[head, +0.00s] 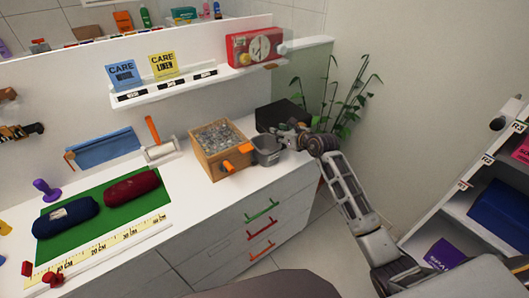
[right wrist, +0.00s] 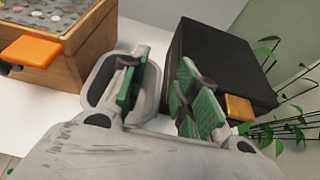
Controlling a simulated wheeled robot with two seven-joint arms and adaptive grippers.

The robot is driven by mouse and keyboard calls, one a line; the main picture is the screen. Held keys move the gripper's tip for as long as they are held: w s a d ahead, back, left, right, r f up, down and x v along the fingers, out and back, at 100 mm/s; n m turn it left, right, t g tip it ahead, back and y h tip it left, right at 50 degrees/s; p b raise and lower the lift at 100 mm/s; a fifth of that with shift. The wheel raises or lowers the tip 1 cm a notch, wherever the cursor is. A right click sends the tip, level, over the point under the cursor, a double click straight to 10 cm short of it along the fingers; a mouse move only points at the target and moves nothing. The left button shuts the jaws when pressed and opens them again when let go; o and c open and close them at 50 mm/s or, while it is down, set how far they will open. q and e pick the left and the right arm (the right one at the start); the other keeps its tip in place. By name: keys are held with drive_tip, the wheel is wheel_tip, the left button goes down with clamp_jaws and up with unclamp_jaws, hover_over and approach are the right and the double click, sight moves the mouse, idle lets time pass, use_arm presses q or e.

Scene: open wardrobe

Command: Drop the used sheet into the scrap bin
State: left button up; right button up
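The grey scrap bin (head: 267,157) stands at the right end of the white counter, beside a wooden box. It also shows in the right wrist view (right wrist: 98,82). My right gripper (head: 284,137) is at the bin's right side. In the right wrist view its green-padded fingers (right wrist: 160,95) are apart, with one finger over the bin's opening and the other to the right of the bin. I see nothing held between them. I cannot make out a used sheet in either view; most of the bin's inside is hidden. My left gripper is not in view.
The wooden box (head: 219,157) with an orange handle stands left of the bin. A black box (head: 282,113) is behind the gripper, with a plant (head: 345,105) beyond. A roller with an orange handle (head: 153,130) and a green mat (head: 75,215) are farther left.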

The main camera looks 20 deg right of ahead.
drive_tip(key=v, duration=1.1)
drive_tip(key=shift+s, duration=0.25)
drive_tip(key=shift+d+r, duration=0.15)
idle(0.7)
